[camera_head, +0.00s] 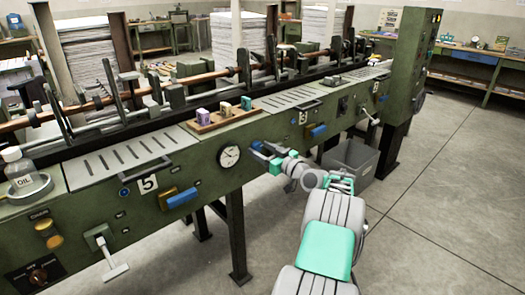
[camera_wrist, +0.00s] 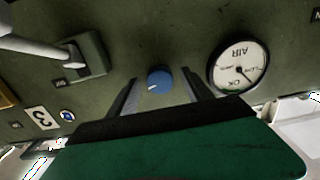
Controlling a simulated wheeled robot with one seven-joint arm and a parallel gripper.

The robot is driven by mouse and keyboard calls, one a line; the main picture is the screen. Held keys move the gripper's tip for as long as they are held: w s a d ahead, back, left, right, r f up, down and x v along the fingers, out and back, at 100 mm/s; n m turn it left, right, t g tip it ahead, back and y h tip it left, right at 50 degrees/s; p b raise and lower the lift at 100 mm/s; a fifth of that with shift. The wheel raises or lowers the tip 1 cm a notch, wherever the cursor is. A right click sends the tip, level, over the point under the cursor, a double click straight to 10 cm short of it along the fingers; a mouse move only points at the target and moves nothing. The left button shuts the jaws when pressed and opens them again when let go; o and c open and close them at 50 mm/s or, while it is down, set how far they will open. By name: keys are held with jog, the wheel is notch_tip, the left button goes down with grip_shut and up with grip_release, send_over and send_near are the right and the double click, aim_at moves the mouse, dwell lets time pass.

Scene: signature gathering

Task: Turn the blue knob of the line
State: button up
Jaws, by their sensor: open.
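The blue knob (camera_wrist: 160,80) is round with a small white mark. It sits on the machine's green front panel, between the pale dial gauge and a switch box with a lever. My gripper (camera_wrist: 162,92) is in front of the knob. Its two dark fingers are apart, one on each side of the knob, and the knob lies between them in the wrist view. I cannot tell whether the fingers touch it. In the head view, my gripper (camera_head: 266,156) is at the panel just right of the gauge, and its jaws mostly hide the knob.
The round AIR gauge (camera_wrist: 238,65) is close beside one finger; it also shows in the head view (camera_head: 229,156). A grey lever (camera_wrist: 40,44) juts out on the other side. A wooden tray (camera_head: 222,119) with small boxes lies above. A grey bin (camera_head: 350,160) stands below.

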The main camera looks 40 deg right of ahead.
jog(key=shift+c, duration=0.4)
grip_shut()
jog(key=shift+d, duration=0.15)
jog(key=shift+m, duration=0.4)
jog(key=shift+m+p, duration=0.45)
jog(key=shift+m, duration=2.05)
